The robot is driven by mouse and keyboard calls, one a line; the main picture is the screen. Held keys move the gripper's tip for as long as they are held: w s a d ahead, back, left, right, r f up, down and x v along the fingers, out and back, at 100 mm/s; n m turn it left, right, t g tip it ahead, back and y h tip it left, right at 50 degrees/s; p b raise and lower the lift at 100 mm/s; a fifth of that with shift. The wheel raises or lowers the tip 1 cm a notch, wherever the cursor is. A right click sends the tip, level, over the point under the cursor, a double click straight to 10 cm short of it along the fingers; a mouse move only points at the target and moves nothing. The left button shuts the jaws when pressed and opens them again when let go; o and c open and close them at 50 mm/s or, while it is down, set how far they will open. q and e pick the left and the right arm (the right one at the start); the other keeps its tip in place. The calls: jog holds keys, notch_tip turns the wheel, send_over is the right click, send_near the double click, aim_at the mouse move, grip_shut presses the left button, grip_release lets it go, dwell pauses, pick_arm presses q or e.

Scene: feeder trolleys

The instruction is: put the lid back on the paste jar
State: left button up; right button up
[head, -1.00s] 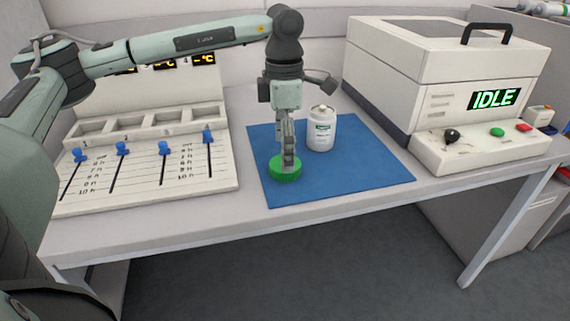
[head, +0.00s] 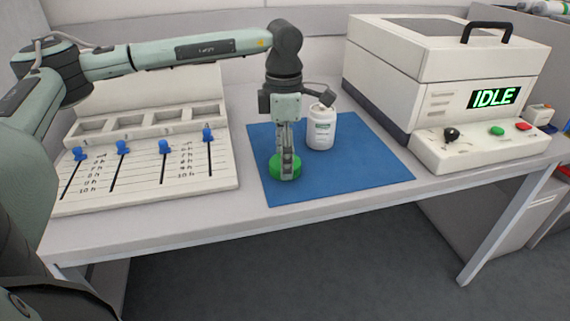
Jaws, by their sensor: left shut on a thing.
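The white paste jar (head: 321,131) stands upright on the blue mat (head: 362,172), with no lid on its top. The green lid (head: 275,168) is at the front left of the mat, to the left of and in front of the jar. My left gripper (head: 286,170) points down and is shut on the lid, its fingers hiding the lid's middle. I cannot tell whether the lid touches the mat or is just above it. My right gripper is not in view.
A white panel with blue sliders (head: 145,170) and small bins stands left of the mat. A white machine (head: 440,85) reading IDLE, with a knob and buttons, stands to the right. The mat's right part is clear. The table's front edge (head: 340,200) is close to the mat.

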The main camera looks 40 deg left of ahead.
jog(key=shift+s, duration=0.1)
pick_arm(q)
jog(key=shift+r, duration=0.55)
notch_tip(320, 180, up, 3)
jog(key=shift+f, duration=0.1)
jog(key=s+r+b, duration=0.1)
jog(key=s+r, duration=0.6)
jog(key=s, duration=0.4)
jog(key=shift+s+d+b, duration=0.25)
jog(key=shift+s+b, duration=0.05)
jog(key=shift+s, duration=0.05)
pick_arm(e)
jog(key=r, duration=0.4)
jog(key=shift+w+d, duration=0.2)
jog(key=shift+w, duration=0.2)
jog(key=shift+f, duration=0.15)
